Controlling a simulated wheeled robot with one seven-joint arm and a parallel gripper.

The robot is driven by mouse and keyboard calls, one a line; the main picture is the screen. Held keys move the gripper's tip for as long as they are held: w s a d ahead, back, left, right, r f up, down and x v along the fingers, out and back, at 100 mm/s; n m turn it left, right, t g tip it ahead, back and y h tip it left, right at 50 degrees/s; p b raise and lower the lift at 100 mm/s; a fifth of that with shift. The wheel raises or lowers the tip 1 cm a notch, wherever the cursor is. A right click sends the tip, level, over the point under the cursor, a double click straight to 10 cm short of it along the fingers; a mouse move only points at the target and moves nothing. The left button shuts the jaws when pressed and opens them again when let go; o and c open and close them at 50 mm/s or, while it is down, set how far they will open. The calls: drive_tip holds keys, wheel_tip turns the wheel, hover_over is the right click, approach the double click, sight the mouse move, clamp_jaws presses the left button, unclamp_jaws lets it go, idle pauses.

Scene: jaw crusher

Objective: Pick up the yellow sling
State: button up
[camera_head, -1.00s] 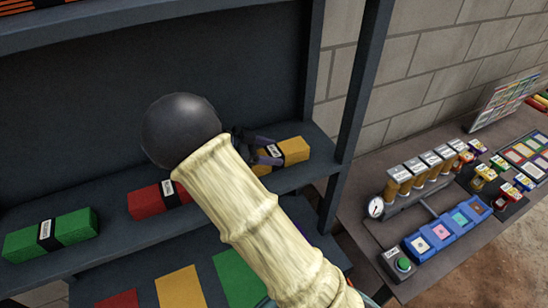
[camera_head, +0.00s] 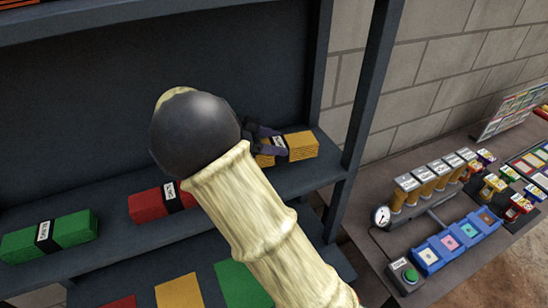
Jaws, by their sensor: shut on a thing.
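The yellow sling (camera_head: 302,146) is a folded yellow bundle with a dark band and a white label, at the right end of the shelf. My gripper (camera_head: 274,142) is at its left part, shut on it. My pale arm and its dark round joint hide much of the gripper and the sling's left end. I cannot tell whether the sling is clear of the shelf.
On the same shelf (camera_head: 110,190) lie a red sling (camera_head: 148,206) and a green sling (camera_head: 75,229). Coloured squares show on the level below. A dark post (camera_head: 366,100) stands just right of the yellow sling. A bench (camera_head: 350,225) with gauge, cylinders and green button is at right.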

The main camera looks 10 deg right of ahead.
sight(274, 144)
wheel_tip(274, 144, up, 5)
drive_tip(key=shift+r+b, duration=0.1)
drive_tip(key=shift+b, duration=0.6)
